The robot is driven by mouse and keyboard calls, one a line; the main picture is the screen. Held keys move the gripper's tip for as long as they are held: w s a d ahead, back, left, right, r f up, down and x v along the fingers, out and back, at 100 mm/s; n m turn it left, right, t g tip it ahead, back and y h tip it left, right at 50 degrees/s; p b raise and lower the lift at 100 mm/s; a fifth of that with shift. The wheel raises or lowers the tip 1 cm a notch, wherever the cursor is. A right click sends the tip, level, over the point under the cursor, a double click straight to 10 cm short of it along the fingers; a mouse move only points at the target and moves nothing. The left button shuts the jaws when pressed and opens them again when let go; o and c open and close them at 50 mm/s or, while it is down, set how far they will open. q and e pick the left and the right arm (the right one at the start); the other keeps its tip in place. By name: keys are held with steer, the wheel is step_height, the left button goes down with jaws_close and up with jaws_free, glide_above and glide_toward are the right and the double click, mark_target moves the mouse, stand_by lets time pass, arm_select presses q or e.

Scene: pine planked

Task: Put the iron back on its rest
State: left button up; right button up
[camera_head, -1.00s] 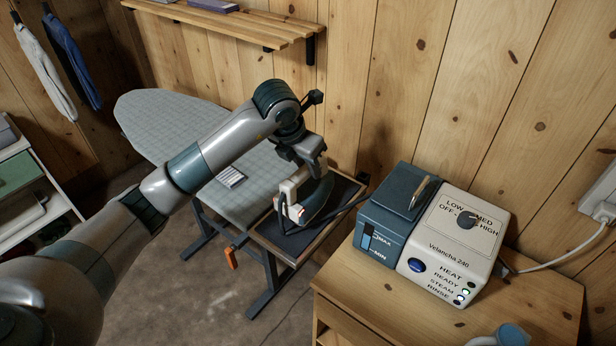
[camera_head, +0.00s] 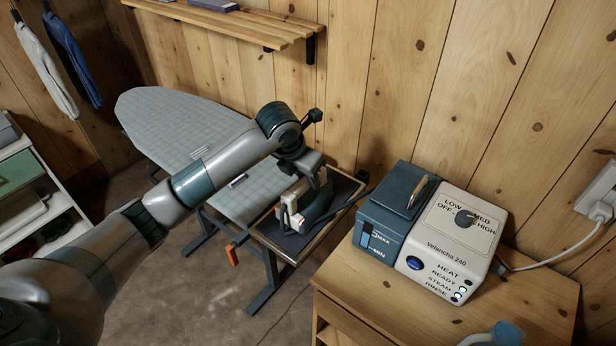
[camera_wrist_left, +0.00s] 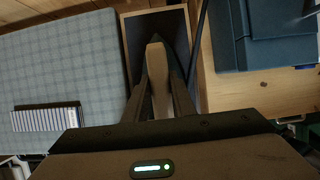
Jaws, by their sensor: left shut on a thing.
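The iron (camera_head: 319,207), with a dark soleplate and a pale body, is at the dark rest tray (camera_head: 345,192) with a wooden rim at the end of the ironing board. My left gripper (camera_head: 300,185) is above it and shut on its handle. In the left wrist view the pale handle (camera_wrist_left: 157,75) lies between the two dark fingers, over the tray (camera_wrist_left: 133,31). The iron looks low over the tray or touching it; I cannot tell which. The gripper and arm hide part of the iron.
The ironing board (camera_head: 170,120) stands left of the tray, with a small striped item (camera_wrist_left: 45,118) on it. The steam station (camera_head: 440,240) sits on a wooden cabinet (camera_head: 540,290) at right. A dark hose runs from the station's side towards the tray. A shelf (camera_head: 225,22) is on the wall.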

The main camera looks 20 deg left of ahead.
arm_select(q)
steer(key=o, duration=1)
steer(key=shift+r, duration=0.15)
steer(key=shift+s+r, duration=0.1)
steer(key=shift+r, duration=0.15)
steer(key=b+v, duration=0.3)
steer(key=v, duration=0.8)
steer(key=shift+r, duration=0.2)
